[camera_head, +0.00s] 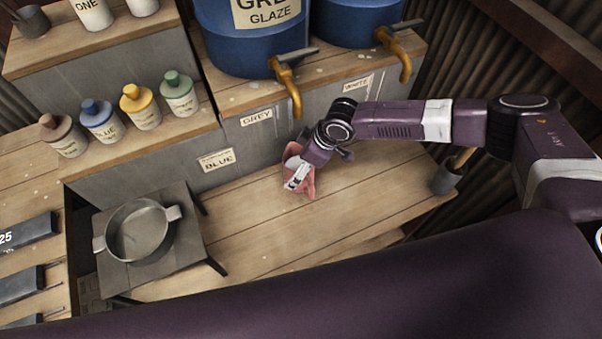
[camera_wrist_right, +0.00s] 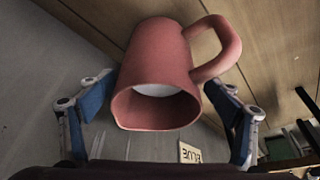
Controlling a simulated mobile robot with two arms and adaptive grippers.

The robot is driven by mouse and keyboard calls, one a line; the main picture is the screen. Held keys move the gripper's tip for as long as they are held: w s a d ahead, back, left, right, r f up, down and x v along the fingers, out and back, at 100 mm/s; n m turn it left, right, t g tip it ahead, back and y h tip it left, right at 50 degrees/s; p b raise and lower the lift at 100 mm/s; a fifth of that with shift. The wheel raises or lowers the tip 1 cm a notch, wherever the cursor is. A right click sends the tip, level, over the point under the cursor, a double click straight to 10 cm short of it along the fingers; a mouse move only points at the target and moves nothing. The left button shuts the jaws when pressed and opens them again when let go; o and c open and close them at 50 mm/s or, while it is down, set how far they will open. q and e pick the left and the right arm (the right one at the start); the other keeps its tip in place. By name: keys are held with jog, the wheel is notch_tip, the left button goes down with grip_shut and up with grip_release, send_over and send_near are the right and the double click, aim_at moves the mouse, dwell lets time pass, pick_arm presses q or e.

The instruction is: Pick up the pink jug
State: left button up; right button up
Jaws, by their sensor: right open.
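The pink jug (camera_head: 309,184) stands on the wooden bench below the grey label, partly hidden behind my right gripper (camera_head: 297,178). In the right wrist view the jug (camera_wrist_right: 158,70) fills the middle, its open mouth facing the camera and its handle to the upper right. Something white shows inside its mouth. My right gripper (camera_wrist_right: 160,125) is open, with one blue finger on each side of the jug. I cannot tell whether either finger touches it. My left gripper is not in view.
Blue glaze barrels (camera_head: 248,38) with orange taps stand on the shelf above. Several glaze bottles (camera_head: 140,107) line the left shelf. A metal pan (camera_head: 140,232) sits on a small stand at left. A dark cup (camera_head: 446,179) stands at right. The bench (camera_head: 260,235) is clear in front.

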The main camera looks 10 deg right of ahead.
aim_at(294, 168)
jog(key=shift+x, duration=1.8)
jog(key=shift+w+d, duration=0.1)
jog(key=shift+d, duration=0.05)
jog(key=c, duration=1.8)
jog(key=shift+w, duration=0.1)
jog(key=c, duration=0.3)
jog(key=shift+r, duration=0.2)
jog(key=shift+c, duration=0.2)
